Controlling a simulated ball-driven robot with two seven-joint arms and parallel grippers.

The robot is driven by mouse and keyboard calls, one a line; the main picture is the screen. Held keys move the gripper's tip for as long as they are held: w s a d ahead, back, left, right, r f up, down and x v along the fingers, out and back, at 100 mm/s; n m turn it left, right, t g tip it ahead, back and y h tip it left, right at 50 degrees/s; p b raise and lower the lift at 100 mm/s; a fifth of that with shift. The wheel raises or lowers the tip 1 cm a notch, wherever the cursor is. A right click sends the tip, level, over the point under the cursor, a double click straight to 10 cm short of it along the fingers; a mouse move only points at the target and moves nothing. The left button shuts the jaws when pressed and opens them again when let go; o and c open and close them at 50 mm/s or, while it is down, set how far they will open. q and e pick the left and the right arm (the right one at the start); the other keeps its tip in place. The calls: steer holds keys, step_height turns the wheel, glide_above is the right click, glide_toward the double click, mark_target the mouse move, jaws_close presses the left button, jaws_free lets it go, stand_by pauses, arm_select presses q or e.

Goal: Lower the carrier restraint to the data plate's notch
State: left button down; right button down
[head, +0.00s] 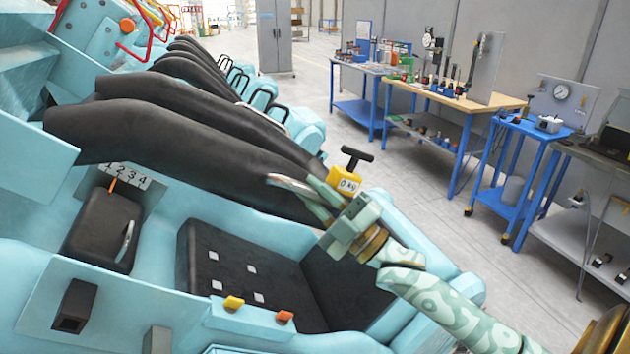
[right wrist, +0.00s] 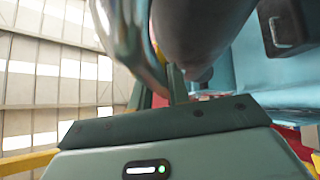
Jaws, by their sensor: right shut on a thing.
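The nearest long black padded restraint (head: 190,140) slants across the blue train car, raised above the seat, its lower right end near my right gripper. The data plate (head: 127,180) is marked 1 2 3 4 and has an orange pointer (head: 112,185) near its left end. My right gripper (head: 318,196) is shut on the metal grab handle (head: 290,183) at the restraint's end. In the right wrist view, the handle (right wrist: 130,45) and the dark restraint pad (right wrist: 190,30) are close to my fingers. The exact finger contact is partly hidden.
A yellow 0 kg block (head: 344,182) with a black T-handle is beside my right gripper. The black seat (head: 240,270) below has several white squares. Yellow (head: 233,303) and orange (head: 285,316) pieces lie on the near ledge. Workbenches (head: 455,100) stand beyond open floor.

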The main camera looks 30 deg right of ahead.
mark_target(285, 208)
steer(key=a+f+m+b, duration=0.1)
steer(key=f, duration=0.1)
steer(key=f+m+t+h+b, duration=0.1)
steer(key=f, duration=0.1)
steer(key=a+f+m+b, duration=0.1)
steer(key=f, duration=0.1)
steer(key=shift+w+a+f+t+h, duration=0.25)
steer(key=shift+w+a+t+h, duration=0.05)
steer(key=shift+w, duration=0.05)
steer(key=c, duration=1.3)
jaws_free()
steer(key=shift+r, duration=0.1)
steer(key=b+v, duration=0.2)
steer(key=v, duration=1.4)
steer(key=shift+s, duration=0.15)
